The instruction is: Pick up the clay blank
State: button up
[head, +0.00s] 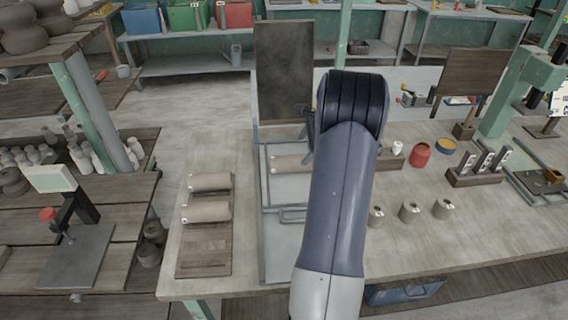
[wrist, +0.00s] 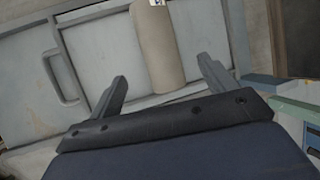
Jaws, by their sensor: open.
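A tan cylindrical clay blank (head: 292,164) lies on a grey metal tray-like fixture (head: 277,238) on the table, its right end hidden behind my arm. In the wrist view the blank (wrist: 155,50) shows a small white label at its top end. My gripper (wrist: 162,70) is open and empty, with one finger on either side of the blank's lower end in the picture. I cannot tell how far above it the fingers are. In the head view my arm mostly hides the gripper. Two similar labelled blanks, one farther (head: 210,182) and one nearer (head: 206,212), lie on a wooden board.
The wooden board (head: 203,262) is left of the fixture. A dark upright panel (head: 284,75) stands behind the fixture. Right of my arm are several small clay cylinders (head: 410,211), a red jar (head: 420,154) and a dark block holding labelled pieces (head: 474,178). The table's front right is clear.

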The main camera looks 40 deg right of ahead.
aim_at(295, 158)
jog(key=shift+p+x, duration=1.1)
jog(key=shift+x, duration=3.3)
jog(key=shift+a+r, duration=0.1)
